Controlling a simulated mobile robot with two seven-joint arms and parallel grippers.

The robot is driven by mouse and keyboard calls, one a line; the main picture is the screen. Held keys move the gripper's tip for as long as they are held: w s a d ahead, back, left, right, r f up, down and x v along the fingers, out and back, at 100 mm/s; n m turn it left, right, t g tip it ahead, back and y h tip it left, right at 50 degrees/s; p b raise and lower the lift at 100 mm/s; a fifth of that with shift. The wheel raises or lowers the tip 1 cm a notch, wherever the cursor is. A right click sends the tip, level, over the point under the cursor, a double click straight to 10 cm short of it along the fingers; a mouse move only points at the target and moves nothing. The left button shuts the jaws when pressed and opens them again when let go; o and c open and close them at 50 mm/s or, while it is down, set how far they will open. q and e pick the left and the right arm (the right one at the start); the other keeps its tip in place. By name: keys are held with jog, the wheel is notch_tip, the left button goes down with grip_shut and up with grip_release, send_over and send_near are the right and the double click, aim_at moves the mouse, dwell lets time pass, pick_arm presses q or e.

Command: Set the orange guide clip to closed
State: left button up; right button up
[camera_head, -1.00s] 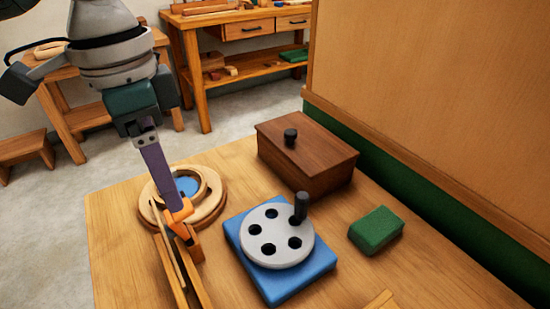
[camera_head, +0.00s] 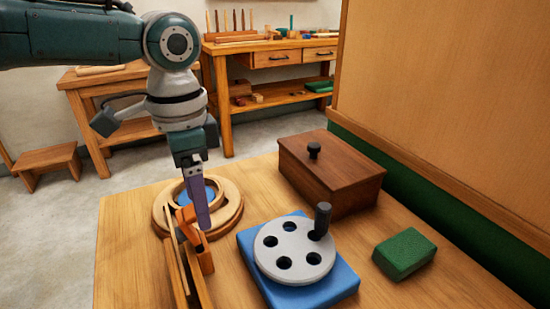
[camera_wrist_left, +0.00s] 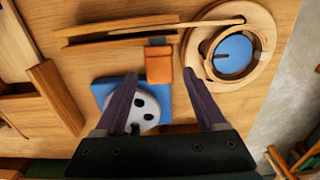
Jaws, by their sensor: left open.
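The orange guide clip (camera_head: 205,259) sits by the wooden guide rails (camera_head: 176,266) at the left of the table; it also shows in the left wrist view (camera_wrist_left: 158,66). An upper orange part of it leans up beside my finger. My left gripper (camera_head: 203,225) points down right at the clip. In the left wrist view my left gripper (camera_wrist_left: 161,75) is open, its purple fingers apart with the clip between their tips in the picture. I cannot tell whether a finger touches it. My right gripper is not in view.
A round wooden ring with a blue centre (camera_head: 231,207) lies just behind the clip. A blue base (camera_head: 335,284) with a grey holed disc (camera_head: 290,262) and black handle stands to the right. A brown lidded box (camera_head: 345,184) and green block (camera_head: 404,253) are farther right.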

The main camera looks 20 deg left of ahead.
pick_arm(q)
jog(key=shift+f, duration=0.1)
grip_shut()
dwell(0.6)
dwell(0.8)
